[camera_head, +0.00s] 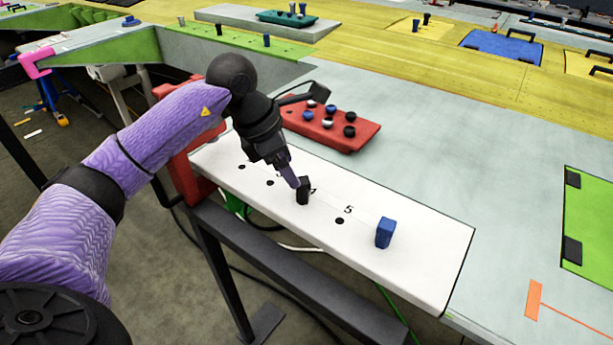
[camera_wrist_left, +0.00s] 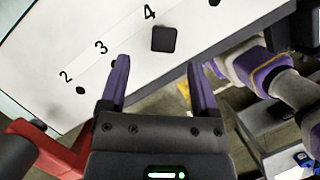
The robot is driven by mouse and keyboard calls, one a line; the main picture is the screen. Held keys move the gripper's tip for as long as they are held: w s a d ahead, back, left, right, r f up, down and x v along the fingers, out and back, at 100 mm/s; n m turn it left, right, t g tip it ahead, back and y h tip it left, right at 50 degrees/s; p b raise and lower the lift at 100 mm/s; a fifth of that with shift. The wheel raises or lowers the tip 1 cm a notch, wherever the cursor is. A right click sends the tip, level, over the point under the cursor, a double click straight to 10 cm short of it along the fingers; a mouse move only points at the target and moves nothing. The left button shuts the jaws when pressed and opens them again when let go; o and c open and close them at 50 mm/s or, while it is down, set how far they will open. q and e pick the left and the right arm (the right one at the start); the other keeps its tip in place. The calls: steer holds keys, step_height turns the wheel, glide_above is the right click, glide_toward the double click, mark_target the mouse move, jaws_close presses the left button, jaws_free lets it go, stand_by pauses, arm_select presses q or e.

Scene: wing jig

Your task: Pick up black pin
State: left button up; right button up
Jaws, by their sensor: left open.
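The black pin (camera_head: 303,192) stands upright in the white board (camera_head: 420,262), beside the number 4. In the left wrist view the black pin (camera_wrist_left: 164,39) shows as a dark square top, beyond and between the lines of the two fingers. My left gripper (camera_head: 292,178) reaches down to the board right at the pin, and its fingertips partly overlap the pin's upper edge. In the left wrist view my left gripper (camera_wrist_left: 158,64) is open, with nothing between its purple fingers. Whether a finger touches the pin cannot be told. My right gripper is not in view.
A blue pin (camera_head: 385,232) stands at the board's right part. Empty holes show beside the numbers 2, 3 and 5. A red tray (camera_head: 362,136) with several knobs lies behind the board. The grey surface (camera_head: 470,160) to the right is mostly clear.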

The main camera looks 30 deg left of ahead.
mark_target(302, 180)
arm_select(q)
steer(key=x, duration=0.7)
steer(key=shift+w+d+r, duration=0.15)
steer(key=shift+d+r, duration=0.05)
steer(key=shift+d, duration=0.15)
jaws_close()
